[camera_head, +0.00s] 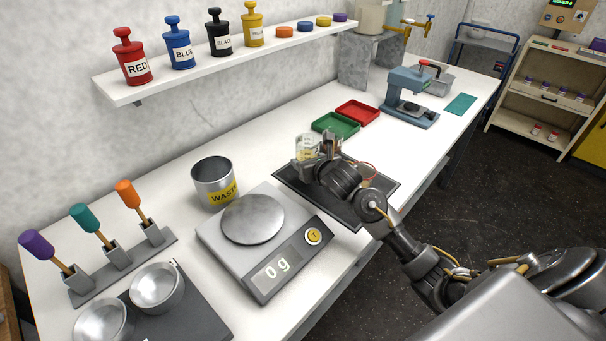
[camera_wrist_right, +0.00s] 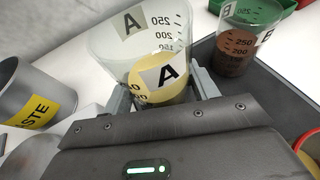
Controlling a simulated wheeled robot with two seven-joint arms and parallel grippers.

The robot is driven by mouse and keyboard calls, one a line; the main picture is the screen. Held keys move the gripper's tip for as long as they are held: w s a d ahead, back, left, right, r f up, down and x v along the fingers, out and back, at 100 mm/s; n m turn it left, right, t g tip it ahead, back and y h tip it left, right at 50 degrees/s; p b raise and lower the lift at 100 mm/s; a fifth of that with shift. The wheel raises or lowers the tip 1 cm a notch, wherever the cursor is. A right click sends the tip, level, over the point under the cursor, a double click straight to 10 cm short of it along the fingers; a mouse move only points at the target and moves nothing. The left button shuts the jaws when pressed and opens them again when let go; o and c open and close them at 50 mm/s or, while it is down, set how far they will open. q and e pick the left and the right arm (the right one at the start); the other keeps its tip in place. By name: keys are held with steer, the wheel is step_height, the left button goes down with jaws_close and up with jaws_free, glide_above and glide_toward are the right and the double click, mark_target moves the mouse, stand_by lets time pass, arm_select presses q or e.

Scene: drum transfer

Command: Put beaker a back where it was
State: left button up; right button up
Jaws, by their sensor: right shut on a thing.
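Beaker a (camera_head: 307,147) is a clear beaker with yellow contents and an "A" label; it also shows large in the right wrist view (camera_wrist_right: 140,45). My right gripper (camera_head: 314,163) is shut on it, one finger on each side in the right wrist view (camera_wrist_right: 162,92). The beaker looks about upright, at the far left part of the dark tray (camera_head: 345,208); I cannot tell whether its base touches. Beaker B (camera_wrist_right: 238,50), with brown contents, stands on the tray just right of beaker a. My left gripper is not in view.
The scale (camera_head: 253,262) reads 0 g, its plate (camera_head: 253,218) empty. The waste can (camera_head: 213,182) stands left of the tray. Green (camera_head: 336,125) and red (camera_head: 358,112) trays lie behind. A press (camera_head: 408,97) stands farther right. Scoops (camera_head: 105,242) and metal bowls (camera_head: 158,287) are front left.

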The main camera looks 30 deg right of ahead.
steer(key=shift+w+a+f, duration=0.2)
steer(key=shift+w+f, duration=0.2)
steer(key=shift+f, duration=0.15)
steer(key=shift+w+a+f, duration=0.2)
steer(key=shift+w+f, duration=0.2)
steer(key=shift+f, duration=0.1)
step_height(320, 180, down, 2)
steer(key=shift+f+p, duration=0.1)
steer(key=shift+p, duration=0.55)
steer(key=shift+f, duration=0.35)
steer(key=shift+f, duration=0.1)
steer(key=o, duration=1.1)
steer(key=shift+o, duration=0.2)
